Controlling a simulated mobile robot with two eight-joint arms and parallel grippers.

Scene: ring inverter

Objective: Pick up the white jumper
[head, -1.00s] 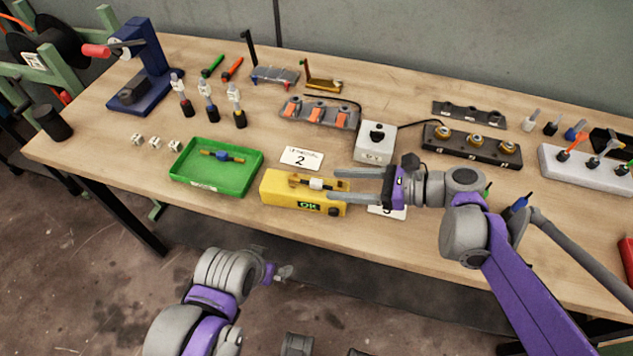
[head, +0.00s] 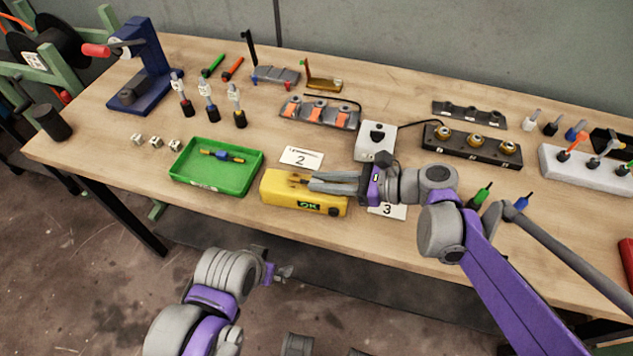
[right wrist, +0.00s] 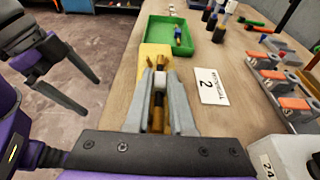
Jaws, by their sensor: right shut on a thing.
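The white jumper (right wrist: 160,80) lies along the top of the yellow tester (head: 278,190), which shows "OK" on its small display. In the head view the fingers of my right gripper (head: 314,182) cover most of the jumper. In the right wrist view, my right gripper (right wrist: 160,76) is shut on the jumper's white middle, with a brass-coloured end showing beyond the fingertips. The jumper still appears to be at the tester's top. My left gripper (head: 283,272) hangs in front of the table, away from the jumper. Its two fingers are apart and empty in the right wrist view (right wrist: 85,95).
A green tray (head: 215,185) holding a blue jumper stands left of the tester. Number cards 2 (head: 300,157) and 3 (head: 387,211) lie close by. A white-grey box (head: 376,143) and a dark fixture (head: 470,148) stand behind my right arm.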

